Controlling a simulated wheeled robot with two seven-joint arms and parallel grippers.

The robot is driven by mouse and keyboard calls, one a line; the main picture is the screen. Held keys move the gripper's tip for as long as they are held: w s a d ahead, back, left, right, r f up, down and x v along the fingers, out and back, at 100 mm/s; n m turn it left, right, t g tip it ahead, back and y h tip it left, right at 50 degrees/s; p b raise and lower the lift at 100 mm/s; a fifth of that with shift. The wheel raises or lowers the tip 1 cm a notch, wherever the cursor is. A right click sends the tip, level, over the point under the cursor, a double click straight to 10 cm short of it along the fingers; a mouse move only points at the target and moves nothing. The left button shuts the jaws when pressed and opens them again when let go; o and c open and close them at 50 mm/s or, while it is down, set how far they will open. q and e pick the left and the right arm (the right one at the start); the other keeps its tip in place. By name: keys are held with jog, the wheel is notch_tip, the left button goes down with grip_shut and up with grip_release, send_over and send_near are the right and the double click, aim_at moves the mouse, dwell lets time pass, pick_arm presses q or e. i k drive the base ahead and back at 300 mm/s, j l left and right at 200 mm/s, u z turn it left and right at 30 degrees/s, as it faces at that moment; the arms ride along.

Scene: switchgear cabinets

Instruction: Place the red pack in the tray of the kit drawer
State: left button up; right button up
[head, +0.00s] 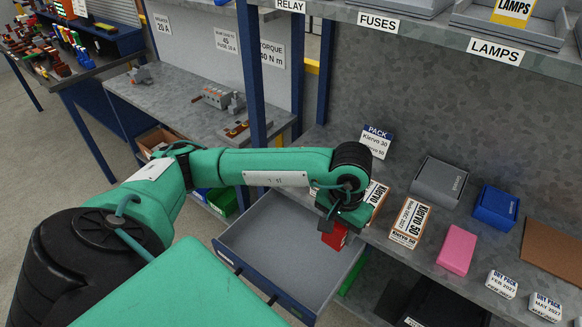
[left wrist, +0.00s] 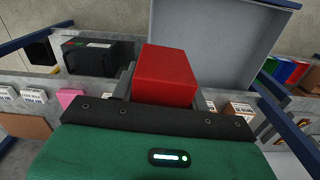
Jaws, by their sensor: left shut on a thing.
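The red pack (head: 335,237) is held by my left gripper (head: 334,222), which is shut on it. In the left wrist view the red pack (left wrist: 166,76) sits between the fingers. The kit drawer (head: 292,251) is pulled out below the bench, and its grey tray floor looks empty where it shows. The pack hangs over the right part of the drawer in the head view, close to the bench edge. I cannot tell its exact height above the drawer floor. The drawer's grey interior (left wrist: 205,35) also shows in the left wrist view. My right gripper is not in view.
On the bench stand a Kiervo 50 box (head: 409,222), a grey case (head: 439,181), a blue box (head: 495,207), a pink block (head: 457,249) and dry packs (head: 501,284). A shelf (head: 440,30) overhangs the bench. A black box (head: 430,305) stands below, right of the drawer.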

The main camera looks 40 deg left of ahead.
aim_at(263, 246)
jog(key=i+j+u, duration=0.1)
jog(key=j+u, duration=0.3)
jog(key=i+j+u, duration=0.1)
jog(key=u, duration=0.3)
jog(key=j, duration=0.1)
